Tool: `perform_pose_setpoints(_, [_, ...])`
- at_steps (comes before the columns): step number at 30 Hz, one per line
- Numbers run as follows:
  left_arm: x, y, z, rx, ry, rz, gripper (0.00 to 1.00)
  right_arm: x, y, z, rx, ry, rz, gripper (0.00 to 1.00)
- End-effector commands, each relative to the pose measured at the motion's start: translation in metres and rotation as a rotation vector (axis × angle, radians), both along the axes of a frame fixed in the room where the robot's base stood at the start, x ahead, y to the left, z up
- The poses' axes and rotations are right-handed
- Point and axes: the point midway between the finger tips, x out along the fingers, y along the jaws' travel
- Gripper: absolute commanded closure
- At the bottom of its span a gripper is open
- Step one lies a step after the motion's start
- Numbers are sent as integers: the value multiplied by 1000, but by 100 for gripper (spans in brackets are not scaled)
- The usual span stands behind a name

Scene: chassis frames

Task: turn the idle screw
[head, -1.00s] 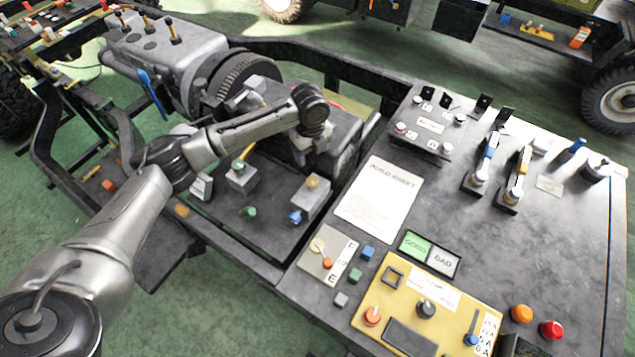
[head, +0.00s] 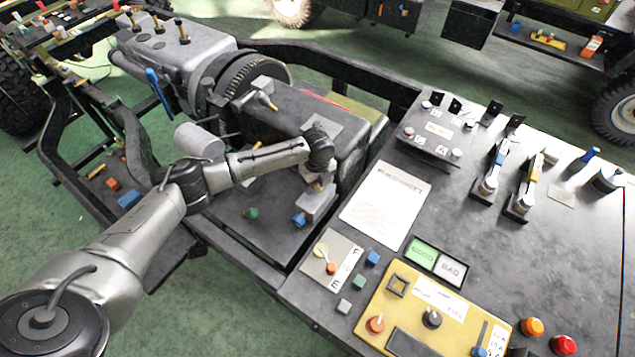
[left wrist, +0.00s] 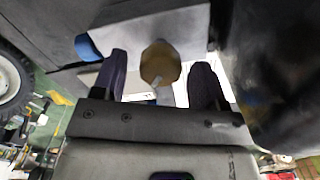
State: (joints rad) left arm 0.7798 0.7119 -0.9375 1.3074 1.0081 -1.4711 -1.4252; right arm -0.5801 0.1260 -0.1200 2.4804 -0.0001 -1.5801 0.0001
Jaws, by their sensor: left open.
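The idle screw appears to be the brass, faceted knob (head: 318,187) on a light grey block (head: 316,206) with a blue piece (head: 299,220) on its side. The block stands in the chassis bay beside the engine. My left gripper (head: 315,180) is just above the knob, pointing down, and partly hides it. In the left wrist view the knob (left wrist: 160,62) sits between the two dark fingers of my open left gripper (left wrist: 161,80), with a gap on each side. I cannot tell whether the fingers reach down around it. My right gripper is out of view.
A black bench with a paper sheet (head: 385,205), a yellow panel (head: 445,285) and levers (head: 495,165) is to the right. A green knob (head: 251,212) is left of the block. Green floor lies beyond the frame.

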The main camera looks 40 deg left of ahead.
Motion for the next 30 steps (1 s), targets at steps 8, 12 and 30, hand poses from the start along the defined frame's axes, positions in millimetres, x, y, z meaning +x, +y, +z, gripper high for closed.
perform_pose_setpoints(8, [0, 0, -2, 0, 0, 0, 33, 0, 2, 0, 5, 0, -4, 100])
perform_pose_setpoints(12, [0, 0, -2, 0, 0, 0, 39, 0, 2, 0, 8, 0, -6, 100])
perform_pose_setpoints(30, [0, 0, 2, -1, 1, 30, 83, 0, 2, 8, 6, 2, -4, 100])
